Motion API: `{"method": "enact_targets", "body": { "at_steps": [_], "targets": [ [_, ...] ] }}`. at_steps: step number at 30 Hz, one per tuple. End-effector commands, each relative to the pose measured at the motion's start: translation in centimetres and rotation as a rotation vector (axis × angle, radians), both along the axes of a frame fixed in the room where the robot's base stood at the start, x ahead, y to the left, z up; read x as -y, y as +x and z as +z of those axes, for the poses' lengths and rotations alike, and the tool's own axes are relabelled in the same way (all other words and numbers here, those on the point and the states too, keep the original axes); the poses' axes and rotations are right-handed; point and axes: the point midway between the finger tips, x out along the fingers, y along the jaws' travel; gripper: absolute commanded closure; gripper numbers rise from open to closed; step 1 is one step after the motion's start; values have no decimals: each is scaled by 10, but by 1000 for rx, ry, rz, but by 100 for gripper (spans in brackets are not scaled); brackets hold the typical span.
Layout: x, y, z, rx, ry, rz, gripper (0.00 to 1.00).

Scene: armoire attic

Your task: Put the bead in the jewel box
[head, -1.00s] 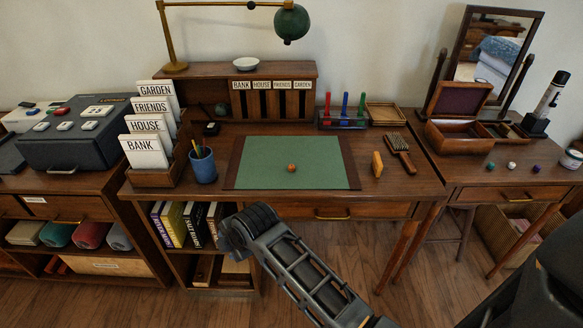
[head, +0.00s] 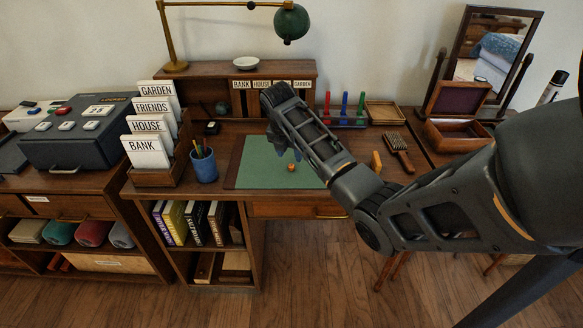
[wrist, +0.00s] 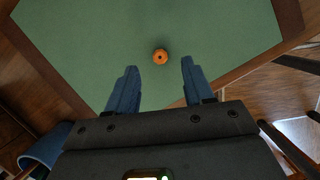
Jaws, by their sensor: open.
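The orange bead (head: 292,168) lies on the green desk mat (head: 258,172). In the wrist view the bead (wrist: 160,57) is just beyond my fingertips, between their lines and apart from both. My gripper (wrist: 157,72) is open and empty, with its two blue fingers spread. In the head view my gripper (head: 280,150) is partly hidden by my arm, over the mat near the bead. The jewel box (head: 455,137) is a wooden box on the right-hand table with its lid (head: 459,99) raised. My arm hides the right part of that table.
A blue pencil cup (head: 203,167) and a card rack (head: 157,175) stand left of the mat. A brush (head: 399,150), a wooden block (head: 376,161) and a rack of coloured tubes (head: 343,122) are to its right. A lamp (head: 291,24) overhangs the back.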

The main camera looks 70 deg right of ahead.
Motion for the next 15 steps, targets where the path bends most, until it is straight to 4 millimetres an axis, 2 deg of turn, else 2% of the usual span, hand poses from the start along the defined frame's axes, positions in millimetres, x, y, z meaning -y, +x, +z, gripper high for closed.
{"method": "enact_targets", "body": {
  "at_steps": [9,15],
  "targets": [
    [9,0,-41,-1,1,0,48],
    [12,0,-51,2,0,1,48]
  ]
}}
